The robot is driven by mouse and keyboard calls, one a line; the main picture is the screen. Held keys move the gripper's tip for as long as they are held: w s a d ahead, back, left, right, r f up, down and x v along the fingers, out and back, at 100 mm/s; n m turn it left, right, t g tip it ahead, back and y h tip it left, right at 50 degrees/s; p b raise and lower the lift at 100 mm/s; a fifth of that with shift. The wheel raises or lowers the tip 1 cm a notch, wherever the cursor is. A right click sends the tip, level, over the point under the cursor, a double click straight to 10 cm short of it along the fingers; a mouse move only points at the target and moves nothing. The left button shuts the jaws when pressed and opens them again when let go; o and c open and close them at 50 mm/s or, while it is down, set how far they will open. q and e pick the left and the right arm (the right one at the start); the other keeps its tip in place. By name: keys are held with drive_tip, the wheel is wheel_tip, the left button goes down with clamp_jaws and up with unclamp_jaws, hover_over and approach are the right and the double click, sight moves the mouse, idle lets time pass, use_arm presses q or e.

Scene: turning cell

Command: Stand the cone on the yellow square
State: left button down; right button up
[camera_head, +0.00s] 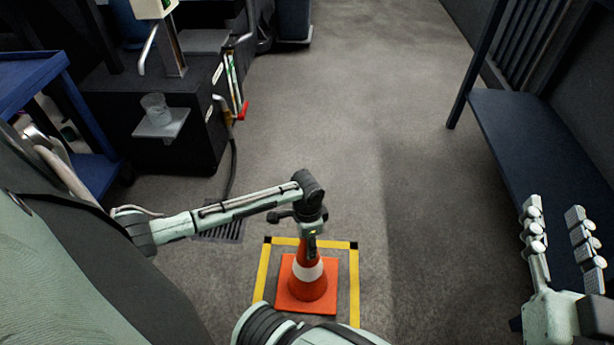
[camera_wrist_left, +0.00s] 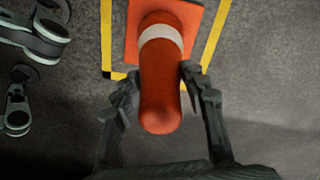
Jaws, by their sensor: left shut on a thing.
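The orange cone (camera_head: 307,287) with a white band and square orange base is upright, its base inside the yellow square outline (camera_head: 354,285) with black corners. The outline's near edge is hidden by my own body. My left gripper (camera_head: 311,247) is shut on the cone's upper part from above. In the left wrist view the cone (camera_wrist_left: 160,80) lies between the fingers of the left gripper (camera_wrist_left: 158,90), and part of the yellow outline (camera_wrist_left: 106,40) shows. I cannot tell whether the base touches the floor. My right gripper (camera_head: 562,235) is open and empty at the right.
A dark blue bench (camera_head: 535,140) stands along the right side. At the left are a dark cabinet (camera_head: 150,125) with a clear cup (camera_head: 156,108) on a small shelf, and a blue cart (camera_head: 30,75). A floor grate (camera_head: 222,232) lies left of the square. The floor beyond is clear.

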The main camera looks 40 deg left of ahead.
use_arm(q)
drive_tip(key=shift+w, duration=0.1)
drive_tip(key=c, duration=0.8)
unclamp_jaws()
drive_tip(key=shift+f, duration=0.1)
drive_tip(key=shift+c, duration=0.2)
